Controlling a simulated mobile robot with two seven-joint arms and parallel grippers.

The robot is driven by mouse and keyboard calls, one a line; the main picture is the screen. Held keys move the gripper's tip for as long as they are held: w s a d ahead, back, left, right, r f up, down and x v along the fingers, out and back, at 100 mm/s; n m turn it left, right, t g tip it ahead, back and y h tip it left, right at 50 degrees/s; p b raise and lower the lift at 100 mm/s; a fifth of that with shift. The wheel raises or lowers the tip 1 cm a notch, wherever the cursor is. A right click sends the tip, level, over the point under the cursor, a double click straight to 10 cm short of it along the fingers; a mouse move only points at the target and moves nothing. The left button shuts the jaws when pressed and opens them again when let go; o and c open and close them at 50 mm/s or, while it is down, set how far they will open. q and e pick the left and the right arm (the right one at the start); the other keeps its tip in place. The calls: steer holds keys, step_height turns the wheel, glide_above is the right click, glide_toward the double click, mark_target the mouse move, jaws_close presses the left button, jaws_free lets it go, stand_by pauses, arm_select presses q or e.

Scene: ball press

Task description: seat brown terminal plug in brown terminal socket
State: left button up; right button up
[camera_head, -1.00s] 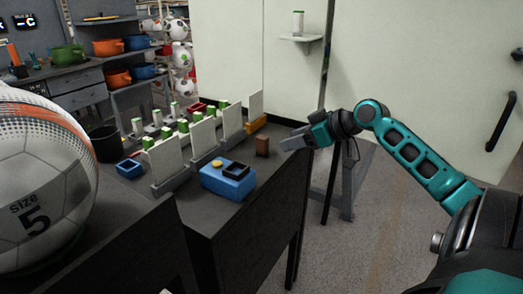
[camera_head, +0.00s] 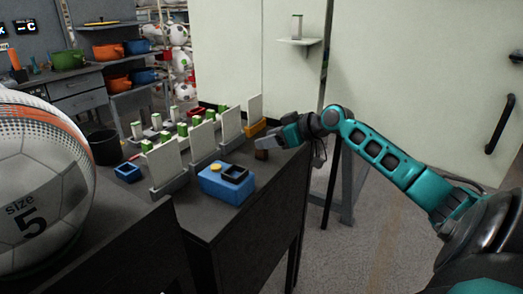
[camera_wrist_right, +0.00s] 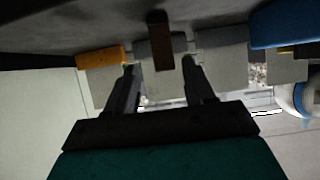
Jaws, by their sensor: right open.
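The brown plug (camera_head: 261,155), a small upright block, stands on the dark table near its right edge. My open right gripper (camera_head: 262,143) is at it from the right and hides its upper part in the head view. In the right wrist view the brown plug (camera_wrist_right: 161,42) shows between the lines of the two fingers, near the open fingertips (camera_wrist_right: 160,66). The fingers are not closed on it. I cannot make out which opening is the brown terminal socket. My left gripper is not in view.
A blue box (camera_head: 221,189) with a yellow button and a dark square recess stands in front. A row of white panels (camera_head: 203,140) in bases runs behind, the far one in an orange base (camera_head: 256,128). A large ball (camera_head: 40,180) fills the left.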

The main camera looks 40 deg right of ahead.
steer(key=shift+a+x, duration=0.15)
steer(key=shift+x, duration=1)
steer(key=shift+a+x, duration=0.2)
steer(key=shift+x, duration=1)
steer(key=shift+s, duration=0.1)
jaws_close()
